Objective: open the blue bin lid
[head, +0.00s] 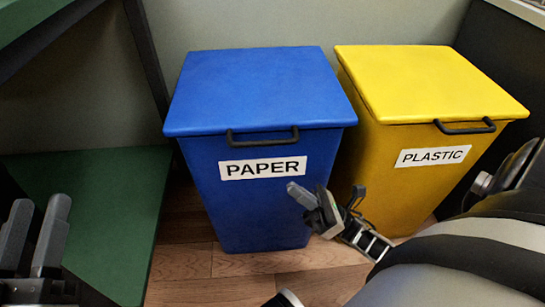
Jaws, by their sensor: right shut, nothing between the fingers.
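The blue bin (245,215) stands on the floor, with a white PAPER label on its front. Its blue lid (262,85) lies flat and closed on top. A dark handle (263,137) sits at the lid's front edge. My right gripper (310,200) is shut and empty, in front of the bin's lower right side, below and to the right of the handle. I cannot tell whether it touches the bin. My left gripper (32,235) is at the lower left, far from the bin, with its fingers apart and nothing visible between them.
A yellow bin (405,190) with a PLASTIC label and a closed lid stands close on the right. A green shelf (95,215) with a dark post is on the left. A wall is behind the bins. Some wooden floor (185,262) is free in front.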

